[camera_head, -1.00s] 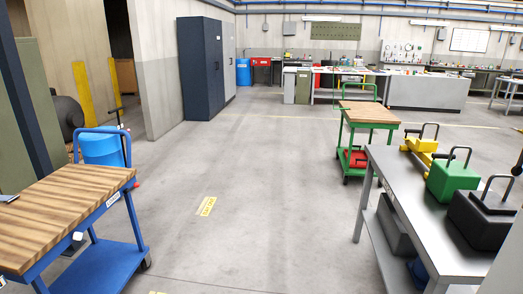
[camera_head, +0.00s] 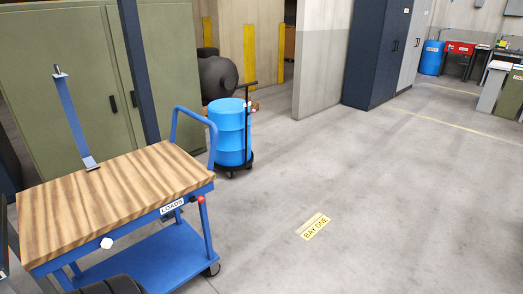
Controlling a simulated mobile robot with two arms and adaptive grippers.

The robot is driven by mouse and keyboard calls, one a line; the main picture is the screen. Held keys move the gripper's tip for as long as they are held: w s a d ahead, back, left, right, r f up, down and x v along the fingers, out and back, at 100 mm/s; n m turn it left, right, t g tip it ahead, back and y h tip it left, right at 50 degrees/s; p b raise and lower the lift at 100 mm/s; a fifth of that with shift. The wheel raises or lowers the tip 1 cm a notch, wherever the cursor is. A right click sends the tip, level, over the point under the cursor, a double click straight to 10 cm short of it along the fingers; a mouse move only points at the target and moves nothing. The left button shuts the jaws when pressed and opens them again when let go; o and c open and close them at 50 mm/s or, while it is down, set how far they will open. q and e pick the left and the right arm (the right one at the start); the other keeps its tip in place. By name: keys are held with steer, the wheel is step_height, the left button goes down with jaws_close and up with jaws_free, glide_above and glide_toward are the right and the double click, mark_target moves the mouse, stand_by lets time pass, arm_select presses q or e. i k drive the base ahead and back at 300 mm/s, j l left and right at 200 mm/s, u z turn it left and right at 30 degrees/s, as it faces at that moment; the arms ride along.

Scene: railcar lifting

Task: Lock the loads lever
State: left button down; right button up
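A blue cart with a striped wooden top (camera_head: 110,205) stands at the lower left. A "LOADS" label (camera_head: 172,207) is on its right-hand front edge. A red knob (camera_head: 201,199) sits beside the label at the cart's right corner, and a white knob (camera_head: 106,243) is on the front edge. A tall blue bar (camera_head: 75,120) with a metal tip rises at the back edge of the top, tilted left. I cannot tell for certain which of these is the loads lever, nor its locked state. Neither gripper can be made out.
A blue barrel (camera_head: 230,130) on a wheeled dolly stands behind the cart. Green cabinets (camera_head: 130,60) and a dark post (camera_head: 140,70) are behind it to the left. A dark blue cabinet (camera_head: 378,50) stands at the back. The floor right of the cart, with a yellow "BAY" marking (camera_head: 313,226), is clear.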

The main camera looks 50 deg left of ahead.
mark_target(200, 198)
steer(key=i+u, duration=0.35)
steer(key=i, duration=0.15)
steer(key=i+l+u, duration=0.3)
steer(key=i, duration=0.2)
steer(key=i+l+u, duration=0.35)
steer(key=i, duration=0.15)
steer(key=i+l+u, duration=0.15)
steer(key=i+u, duration=0.2)
steer(key=u, duration=0.15)
steer(key=i+l+u, duration=0.3)
steer(key=u, duration=0.15)
steer(key=i+l+u, duration=0.25)
steer(key=l+u, duration=0.25)
steer(key=i+l+u, duration=0.2)
steer(key=l+u, duration=0.15)
steer(key=u, duration=0.15)
steer(key=l+u, duration=0.1)
steer(key=l, duration=0.15)
steer(key=i+l+u, duration=0.1)
steer(key=l, duration=0.2)
